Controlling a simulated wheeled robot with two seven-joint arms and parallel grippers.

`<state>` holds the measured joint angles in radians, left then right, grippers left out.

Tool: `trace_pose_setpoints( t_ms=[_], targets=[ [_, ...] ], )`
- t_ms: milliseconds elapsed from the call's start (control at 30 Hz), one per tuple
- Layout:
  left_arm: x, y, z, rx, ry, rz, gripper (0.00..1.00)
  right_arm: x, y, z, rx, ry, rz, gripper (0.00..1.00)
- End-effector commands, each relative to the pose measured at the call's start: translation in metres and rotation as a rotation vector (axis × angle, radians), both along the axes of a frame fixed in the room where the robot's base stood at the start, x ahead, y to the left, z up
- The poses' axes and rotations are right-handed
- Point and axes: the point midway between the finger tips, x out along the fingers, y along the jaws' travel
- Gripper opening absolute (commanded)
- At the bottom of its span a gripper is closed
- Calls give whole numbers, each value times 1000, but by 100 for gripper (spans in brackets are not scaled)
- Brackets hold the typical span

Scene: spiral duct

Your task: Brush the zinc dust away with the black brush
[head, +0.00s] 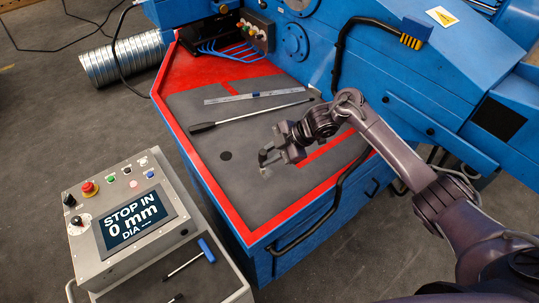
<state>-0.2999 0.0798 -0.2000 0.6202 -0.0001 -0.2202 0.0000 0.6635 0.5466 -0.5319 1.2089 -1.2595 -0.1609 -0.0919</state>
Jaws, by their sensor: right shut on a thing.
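My right gripper (278,152) reaches in from the right over the machine's grey tabletop. It is shut on a small black thing (264,155), which looks like the black brush. A pale tip, perhaps its bristles, points down at the tabletop; I cannot tell whether it touches. The jaws and arm hide part of the brush. I cannot make out zinc dust clearly on the grey surface (235,190). My left gripper is not in view.
A steel ruler (240,97) and a black-handled rod (250,117) lie behind my right gripper. A dark round spot (226,156) is left of it. The blue machine (400,75) rises behind. A control panel (125,220) stands front left. The tabletop's front is clear.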

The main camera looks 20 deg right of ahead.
Motion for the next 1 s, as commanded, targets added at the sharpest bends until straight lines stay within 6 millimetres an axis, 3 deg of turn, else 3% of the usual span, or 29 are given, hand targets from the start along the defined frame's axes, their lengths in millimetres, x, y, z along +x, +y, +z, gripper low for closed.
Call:
trace_pose_setpoints(
  t_ms=[1000],
  targets=[
    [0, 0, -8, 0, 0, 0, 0, 0, 0, -11, 0, -1, 0, 0]
  ],
)
